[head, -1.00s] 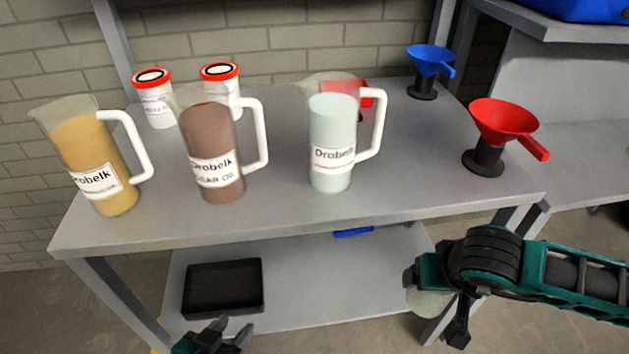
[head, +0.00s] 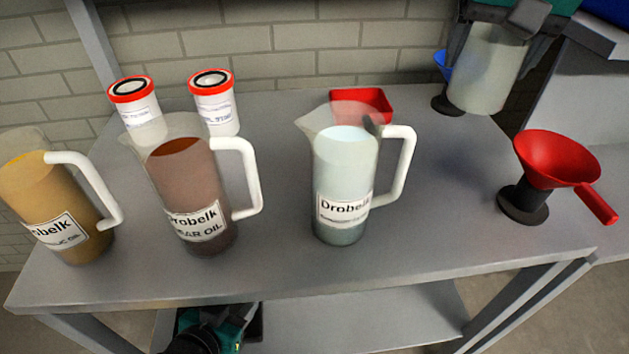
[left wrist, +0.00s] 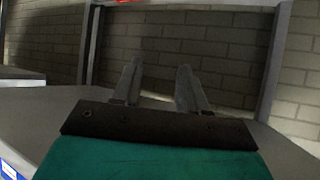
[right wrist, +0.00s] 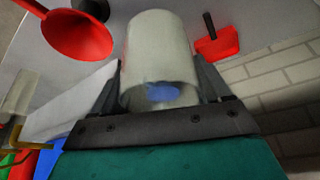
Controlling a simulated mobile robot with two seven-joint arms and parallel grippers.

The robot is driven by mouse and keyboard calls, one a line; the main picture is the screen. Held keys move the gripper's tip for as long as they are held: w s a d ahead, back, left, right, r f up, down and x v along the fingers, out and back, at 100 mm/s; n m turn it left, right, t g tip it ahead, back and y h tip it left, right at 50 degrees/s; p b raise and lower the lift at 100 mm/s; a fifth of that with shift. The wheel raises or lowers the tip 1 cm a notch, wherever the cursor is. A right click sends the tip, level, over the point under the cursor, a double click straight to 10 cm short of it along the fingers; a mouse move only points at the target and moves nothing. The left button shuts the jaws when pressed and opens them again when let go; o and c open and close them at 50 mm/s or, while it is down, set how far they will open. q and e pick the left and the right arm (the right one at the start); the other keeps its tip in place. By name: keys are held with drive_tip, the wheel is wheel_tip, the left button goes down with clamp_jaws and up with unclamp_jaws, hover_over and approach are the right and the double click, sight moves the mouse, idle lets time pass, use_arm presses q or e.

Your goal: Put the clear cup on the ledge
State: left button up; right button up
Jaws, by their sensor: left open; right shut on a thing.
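The clear cup (head: 487,68) is a pale, see-through cylinder at the upper right of the head view, over the back right of the grey workbench top (head: 430,215). My right gripper (head: 490,28) is shut on it. In the right wrist view the cup (right wrist: 160,45) sits between the fingers of the right gripper (right wrist: 158,75). I cannot tell whether its base touches a surface, nor which surface is the ledge. My left gripper is open and empty in the left wrist view (left wrist: 158,82), facing a brick wall.
Yellow (head: 60,205), brown (head: 190,195) and pale blue (head: 345,185) jugs line the bench front. Two red-lidded tubs (head: 214,105) and a red scoop (head: 362,104) stand behind. A blue funnel (head: 441,68) is partly hidden by the cup. A red funnel (head: 553,160) stands at right.

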drive_tip(key=shift+w, duration=0.4)
drive_tip(key=shift+f, duration=0.3)
drive_tip(key=b, duration=0.2)
hover_over(432, 199)
wheel_tip(432, 199, down, 15)
use_arm(q)
drive_tip(key=shift+d+f, duration=0.5)
drive_tip(key=shift+f, duration=0.25)
use_arm(e)
drive_tip(key=shift+f, duration=2.15)
